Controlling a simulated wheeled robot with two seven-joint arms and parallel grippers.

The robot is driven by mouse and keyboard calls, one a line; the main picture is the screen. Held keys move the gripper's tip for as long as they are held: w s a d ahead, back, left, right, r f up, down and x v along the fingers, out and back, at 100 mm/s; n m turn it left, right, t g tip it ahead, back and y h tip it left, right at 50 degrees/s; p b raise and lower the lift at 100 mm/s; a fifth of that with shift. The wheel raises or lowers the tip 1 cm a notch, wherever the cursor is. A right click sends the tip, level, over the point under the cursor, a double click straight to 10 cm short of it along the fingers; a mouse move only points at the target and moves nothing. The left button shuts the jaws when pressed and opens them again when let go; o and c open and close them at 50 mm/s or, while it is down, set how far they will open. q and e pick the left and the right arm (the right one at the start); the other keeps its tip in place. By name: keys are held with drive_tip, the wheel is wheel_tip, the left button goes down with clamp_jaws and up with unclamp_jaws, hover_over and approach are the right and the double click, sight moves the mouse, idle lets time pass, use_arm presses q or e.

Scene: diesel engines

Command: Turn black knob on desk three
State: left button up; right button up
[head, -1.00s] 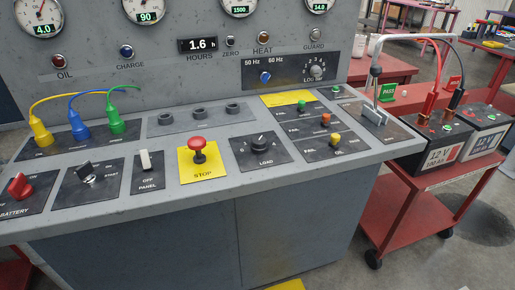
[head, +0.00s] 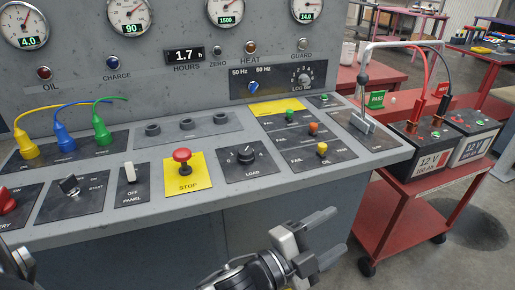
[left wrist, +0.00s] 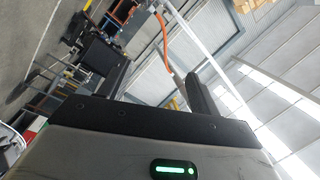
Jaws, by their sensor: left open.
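A black knob (head: 245,155) marked LOAD sits on a dark plate on the sloping control desk (head: 330,183), right of the red STOP button. I cannot tell which desk has number three. My left gripper (head: 332,234) is in front of the desk, lower right of the LOAD knob and apart from it. Its fingers are spread and empty. In the left wrist view the gripper (left wrist: 160,88) also has nothing between its fingers.
The red STOP button (head: 182,157) stands up beside the LOAD knob. Yellow, blue and green plugs (head: 62,138) with cables are at the left. A metal lever (head: 362,108) stands on the right, near a red cart (head: 415,215) carrying batteries. Bare floor lies ahead of the cart.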

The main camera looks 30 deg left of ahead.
use_arm(q)
drive_tip(key=d+r+m+g+h, duration=0.2)
drive_tip(key=d+r+m+h, duration=0.2)
drive_tip(key=r+m+h, duration=0.45)
wheel_tip(320, 180, up, 7)
drive_tip(key=n+g+y+p, duration=0.2)
drive_tip(key=n+g+y, duration=0.8)
drive_tip(key=n+y, duration=1.5)
hover_over(245, 151)
drive_tip(key=s+d, duration=0.2)
drive_tip(key=s, duration=0.4)
drive_tip(key=n+h, duration=0.5)
drive_tip(key=h, duration=0.1)
drive_tip(key=shift+y, duration=0.25)
drive_tip(key=p+x, duration=0.1)
drive_tip(key=x, duration=1.3)
drive_tip(key=shift+w+r, duration=0.1)
drive_tip(key=shift+w, duration=0.05)
drive_tip(key=shift+w+f, duration=0.25)
drive_tip(key=shift+f, duration=0.45)
use_arm(e)
drive_tip(key=shift+w+d+r, duration=0.1)
drive_tip(key=shift+d+r, duration=0.05)
drive_tip(key=shift+r, duration=0.3)
drive_tip(key=shift+w+d+r, duration=0.1)
drive_tip(key=shift+r, duration=0.35)
